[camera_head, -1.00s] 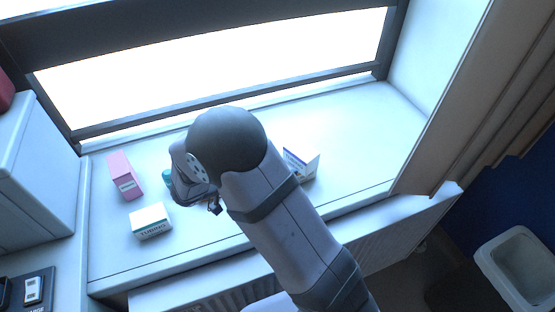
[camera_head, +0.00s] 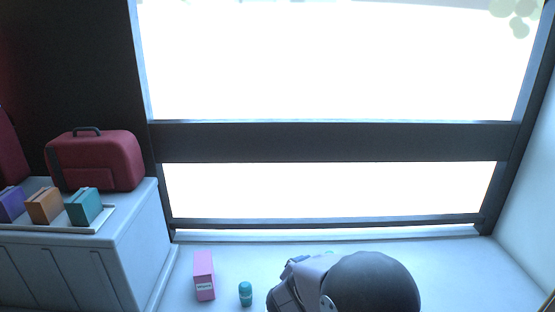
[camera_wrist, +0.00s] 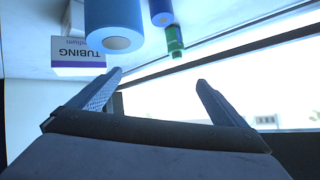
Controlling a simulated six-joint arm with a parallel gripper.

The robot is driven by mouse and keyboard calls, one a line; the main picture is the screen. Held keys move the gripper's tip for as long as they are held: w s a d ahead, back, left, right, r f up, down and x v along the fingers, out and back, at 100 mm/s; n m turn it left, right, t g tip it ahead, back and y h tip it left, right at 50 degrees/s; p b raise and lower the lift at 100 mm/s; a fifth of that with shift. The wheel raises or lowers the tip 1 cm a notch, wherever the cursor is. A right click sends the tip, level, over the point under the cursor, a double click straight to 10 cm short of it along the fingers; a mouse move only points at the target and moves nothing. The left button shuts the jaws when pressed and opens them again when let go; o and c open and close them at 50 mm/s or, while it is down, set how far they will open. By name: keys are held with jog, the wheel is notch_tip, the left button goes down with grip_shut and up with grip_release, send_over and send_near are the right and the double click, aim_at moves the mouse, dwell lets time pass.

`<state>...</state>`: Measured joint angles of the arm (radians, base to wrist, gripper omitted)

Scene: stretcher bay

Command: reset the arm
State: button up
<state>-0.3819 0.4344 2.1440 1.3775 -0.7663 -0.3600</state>
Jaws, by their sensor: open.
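My gripper (camera_wrist: 155,88) is open in the wrist view, its two fingers apart with nothing between them. In the head view my arm's rounded dark joint and grey link fill the bottom middle, over the window sill (camera_head: 455,275); the fingertips cannot be made out there.
On the sill stand a pink box (camera_head: 204,277) and a teal bottle (camera_head: 245,293), left of my arm. The wrist view shows a blue roll (camera_wrist: 113,18), a green bottle (camera_wrist: 174,42) and a TUBING box (camera_wrist: 78,57) beyond the fingers. A red case (camera_head: 95,160) sits on the left cabinet (camera_head: 135,235).

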jog(key=s+a+n+g+y+p, duration=0.1)
jog(key=s+a+n+g+y, duration=0.1)
jog(key=s+a+n+y, duration=0.5)
jog(key=s+d+f+n+g, duration=0.1)
jog(key=s+d+g, duration=0.1)
jog(key=s, duration=0.5)
jog(key=s+d+f+n+g+b, duration=0.1)
jog(key=s+d+f+g, duration=0.1)
jog(key=s, duration=0.5)
jog(key=s+d+f+n+g+h+b, duration=0.1)
jog(key=s+d+f+g, duration=0.1)
jog(key=s+d, duration=0.3)
jog(key=shift+s+g, duration=0.8)
jog(key=shift+s, duration=0.4)
